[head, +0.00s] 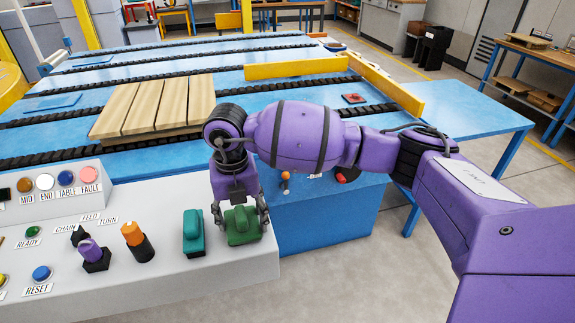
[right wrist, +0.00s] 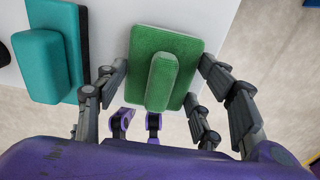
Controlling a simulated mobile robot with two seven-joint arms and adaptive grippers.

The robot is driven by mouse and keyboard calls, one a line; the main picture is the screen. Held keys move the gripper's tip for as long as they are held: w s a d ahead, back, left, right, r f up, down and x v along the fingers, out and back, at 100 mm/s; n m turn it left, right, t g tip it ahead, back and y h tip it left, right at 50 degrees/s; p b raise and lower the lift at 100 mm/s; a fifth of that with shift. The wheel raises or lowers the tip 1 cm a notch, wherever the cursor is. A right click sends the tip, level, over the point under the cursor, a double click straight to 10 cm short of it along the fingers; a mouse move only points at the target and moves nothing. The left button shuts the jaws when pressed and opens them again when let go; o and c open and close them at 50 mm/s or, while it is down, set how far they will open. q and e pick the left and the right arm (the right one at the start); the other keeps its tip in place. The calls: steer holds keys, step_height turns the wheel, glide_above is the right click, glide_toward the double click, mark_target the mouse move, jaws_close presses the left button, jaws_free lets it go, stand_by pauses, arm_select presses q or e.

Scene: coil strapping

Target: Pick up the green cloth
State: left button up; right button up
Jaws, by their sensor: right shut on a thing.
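The green cloth (head: 238,226), a textured green pad with a raised ridge, lies on the right end of the grey console (head: 215,267). It also shows in the right wrist view (right wrist: 137,62). My right gripper (head: 240,218) points down over it, with fingers on both sides, and is shut on it. In the right wrist view the fingers flank the cloth's lower part, and I cannot see the exact contact. The cloth appears to be still at the console top. My left gripper is not in view.
A teal block (head: 193,232) stands close left of the cloth. Further left are an orange-and-black knob (head: 137,240), a purple switch (head: 93,253) and several buttons. Behind is a blue conveyor table with a wooden pallet (head: 155,106) and yellow rails (head: 297,68).

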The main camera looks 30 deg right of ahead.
steer(key=shift+w+r, duration=0.1)
steer(key=shift+r, duration=0.55)
steer(key=s+a+r, duration=0.9)
steer(key=a+r, duration=0.1)
steer(key=r, duration=0.1)
steer(key=shift+s+a+r, duration=0.2)
steer(key=shift+s+r, duration=0.05)
steer(key=shift+s, duration=0.05)
